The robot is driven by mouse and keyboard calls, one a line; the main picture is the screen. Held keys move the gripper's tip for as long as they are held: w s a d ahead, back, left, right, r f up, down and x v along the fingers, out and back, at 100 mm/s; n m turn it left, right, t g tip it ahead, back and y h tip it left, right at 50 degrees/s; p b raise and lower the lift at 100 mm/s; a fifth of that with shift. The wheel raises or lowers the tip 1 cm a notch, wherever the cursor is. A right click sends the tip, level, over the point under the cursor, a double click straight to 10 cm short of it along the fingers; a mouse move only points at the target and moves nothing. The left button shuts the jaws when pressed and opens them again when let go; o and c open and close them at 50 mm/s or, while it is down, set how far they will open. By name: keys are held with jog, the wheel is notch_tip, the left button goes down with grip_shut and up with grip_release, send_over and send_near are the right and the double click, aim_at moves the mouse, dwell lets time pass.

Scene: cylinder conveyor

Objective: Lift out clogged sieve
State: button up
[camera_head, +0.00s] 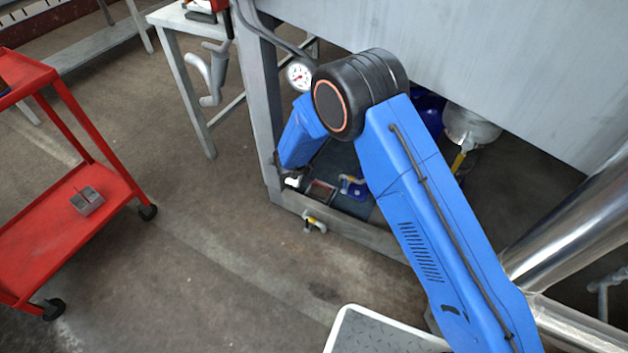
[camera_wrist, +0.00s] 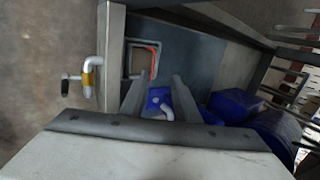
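A square grey frame with a red inner edge (camera_wrist: 130,60), which looks like the sieve's place, is set in the dark floor of the machine's lower bay. It also shows in the head view (camera_head: 320,191), below my blue arm. I cannot tell whether a sieve sits in it or how clogged it is. In the wrist view the fingertips lie just below and right of the frame.
A blue pump-like part with a pale pipe (camera_wrist: 167,104) is beside the frame. A brass-fitted valve (camera_wrist: 90,75) sticks out of the bay's edge. A red cart (camera_head: 110,190) with a small grey box (camera_head: 87,201) stands left. Floor between is clear.

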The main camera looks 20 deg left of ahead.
notch_tip(320, 180, down, 2)
send_over(321, 190)
jog(key=shift+m+h, duration=0.3)
jog(key=shift+h, duration=0.1)
jog(key=f, duration=0.9)
jog(key=a+f, duration=0.1)
jog(key=f, duration=0.4)
jog(key=shift+s+f, duration=0.25)
jog(key=shift+s, duration=0.1)
grip_shut()
